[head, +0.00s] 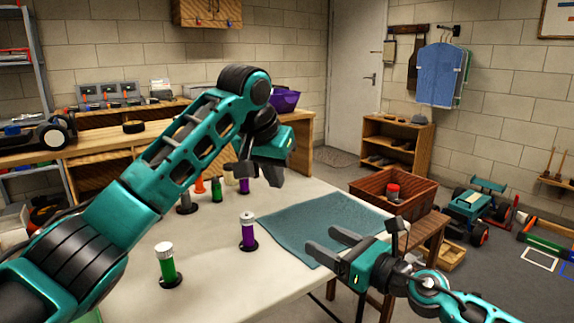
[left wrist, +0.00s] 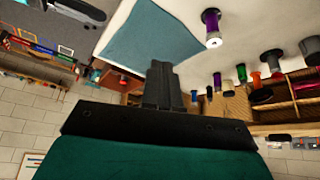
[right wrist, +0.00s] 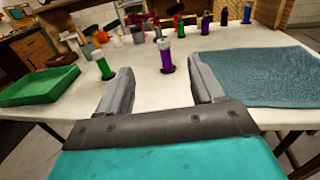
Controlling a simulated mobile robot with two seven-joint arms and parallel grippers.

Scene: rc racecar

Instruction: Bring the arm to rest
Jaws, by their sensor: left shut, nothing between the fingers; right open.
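My left arm reaches in from the left, and its gripper (head: 262,178) hangs over the white table (head: 215,285), above the back edge of the teal mat. Its fingers (left wrist: 163,75) are together and empty in the left wrist view. My right gripper (head: 320,239) is low over the right part of the table and the teal mat (head: 340,213). Its two fingers stand wide apart with nothing between them in the right wrist view (right wrist: 160,68). Both grippers are clear of the upright cylinders.
A purple cylinder (head: 249,235) and a green cylinder (head: 168,268) stand on black bases on the table. Several more stand behind my left arm. A wooden crate (head: 420,198) with a red-capped jar is at the right. A green tray (right wrist: 38,86) lies on the table.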

